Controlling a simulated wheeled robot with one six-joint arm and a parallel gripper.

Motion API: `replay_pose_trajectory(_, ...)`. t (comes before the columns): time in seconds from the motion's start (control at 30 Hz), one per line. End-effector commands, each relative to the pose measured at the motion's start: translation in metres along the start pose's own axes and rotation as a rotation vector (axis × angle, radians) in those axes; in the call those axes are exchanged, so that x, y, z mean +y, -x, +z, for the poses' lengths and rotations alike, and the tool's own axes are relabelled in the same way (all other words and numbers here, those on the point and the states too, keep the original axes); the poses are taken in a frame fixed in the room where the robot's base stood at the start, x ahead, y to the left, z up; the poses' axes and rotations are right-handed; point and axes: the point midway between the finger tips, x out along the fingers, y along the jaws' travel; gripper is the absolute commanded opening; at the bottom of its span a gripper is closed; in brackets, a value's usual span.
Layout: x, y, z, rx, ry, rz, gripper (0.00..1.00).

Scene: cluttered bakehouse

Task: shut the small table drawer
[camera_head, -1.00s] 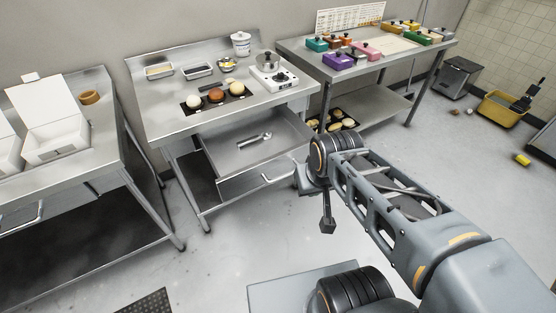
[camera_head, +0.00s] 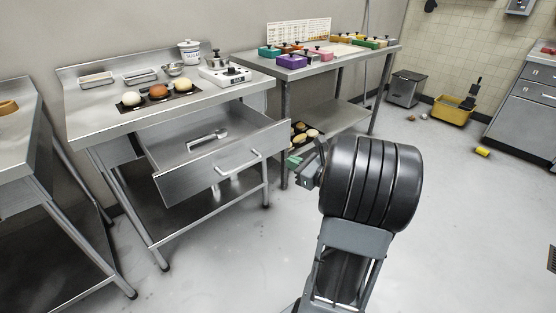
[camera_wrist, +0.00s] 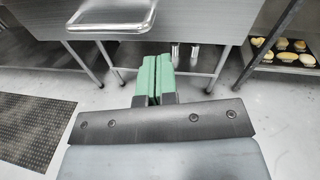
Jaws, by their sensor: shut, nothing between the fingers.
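The small table drawer (camera_head: 208,172) stands pulled out from the steel table in the head view, with a metal utensil (camera_head: 207,138) lying inside. Its bar handle (camera_head: 238,163) is on the front panel. In the wrist view the drawer front (camera_wrist: 205,42) and the handle (camera_wrist: 110,20) are ahead, the handle to the upper left. My gripper (camera_wrist: 154,66) shows its green fingers shut together and empty, below and right of the handle, apart from it as far as I can see. In the head view my gripper (camera_head: 296,162) is right of the drawer, partly hidden by my arm.
The steel table (camera_head: 118,118) carries dough balls on a dark tray, a scale (camera_head: 225,76) and tins. Another table (camera_head: 300,70) with coloured boxes stands right. A yellow mop bucket (camera_head: 452,110) is farther right. The floor before the drawer is clear.

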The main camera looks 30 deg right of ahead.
Motion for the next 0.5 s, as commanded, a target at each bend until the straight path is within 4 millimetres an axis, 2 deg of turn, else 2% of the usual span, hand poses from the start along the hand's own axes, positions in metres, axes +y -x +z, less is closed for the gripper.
replay_pose_trajectory(0.03, -0.014, 0.006, -0.014, -0.023, -0.041, -0.056, 0.00)
replay_pose_trajectory(0.13, -0.032, 0.013, -0.020, -0.059, -0.093, -0.127, 0.00)
replay_pose_trajectory(0.23, -0.041, 0.011, -0.023, -0.075, -0.114, -0.156, 0.00)
replay_pose_trajectory(0.37, -0.044, -0.008, -0.021, -0.079, -0.118, -0.160, 0.00)
replay_pose_trajectory(0.5, -0.048, -0.035, -0.019, -0.079, -0.118, -0.158, 0.00)
